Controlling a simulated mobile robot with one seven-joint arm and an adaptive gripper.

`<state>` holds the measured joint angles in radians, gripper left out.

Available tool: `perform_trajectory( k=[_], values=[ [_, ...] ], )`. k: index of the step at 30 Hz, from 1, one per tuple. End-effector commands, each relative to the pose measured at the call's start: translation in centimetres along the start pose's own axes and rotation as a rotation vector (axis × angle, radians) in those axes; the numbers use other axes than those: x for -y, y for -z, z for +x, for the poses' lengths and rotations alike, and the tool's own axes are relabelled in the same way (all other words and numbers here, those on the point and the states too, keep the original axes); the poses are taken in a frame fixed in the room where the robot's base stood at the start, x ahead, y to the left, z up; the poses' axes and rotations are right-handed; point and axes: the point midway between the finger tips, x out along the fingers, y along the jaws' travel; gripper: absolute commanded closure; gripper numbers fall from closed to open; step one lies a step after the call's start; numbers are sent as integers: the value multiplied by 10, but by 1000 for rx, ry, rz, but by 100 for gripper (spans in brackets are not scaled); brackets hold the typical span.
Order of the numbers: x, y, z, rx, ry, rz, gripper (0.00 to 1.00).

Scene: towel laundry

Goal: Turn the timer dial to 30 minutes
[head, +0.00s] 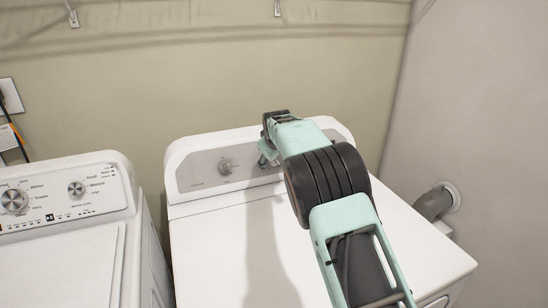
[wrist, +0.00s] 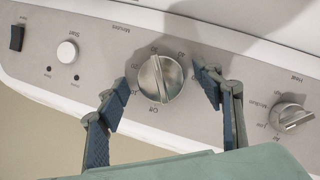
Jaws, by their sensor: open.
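The timer dial (wrist: 160,78) is a round silver knob with a raised ridge, on the dryer's grey control panel. The wrist view shows the panel upside down. Printed minute numbers ring the dial, with "Off" just below it in the picture. The ridge runs roughly up and down, one end near "Off"; I cannot tell which end is the pointer. My gripper (wrist: 157,82) is open, with one blue-padded finger on each side of the dial. Gaps show between fingers and dial. In the head view my gripper (head: 268,153) is at the panel and hides the dial.
A heat knob (wrist: 291,117) sits on the same panel; it also shows in the head view (head: 226,166). A white start button (wrist: 67,52) and a black switch (wrist: 16,38) are at the panel's other end. A washer (head: 65,265) stands left of the dryer (head: 215,255), whose top is clear.

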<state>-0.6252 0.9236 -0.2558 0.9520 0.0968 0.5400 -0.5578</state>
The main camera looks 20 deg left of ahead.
Motion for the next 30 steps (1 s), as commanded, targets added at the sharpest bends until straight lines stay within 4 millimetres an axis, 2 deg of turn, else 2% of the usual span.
perform_trajectory(
  k=[5, 21, 30],
  values=[
    [0, 2, -15, -2, 0, 0, 39],
    [0, 1, -103, -3, -1, 0, 39],
    [0, 0, -119, -1, -1, 0, 39]
  ],
)
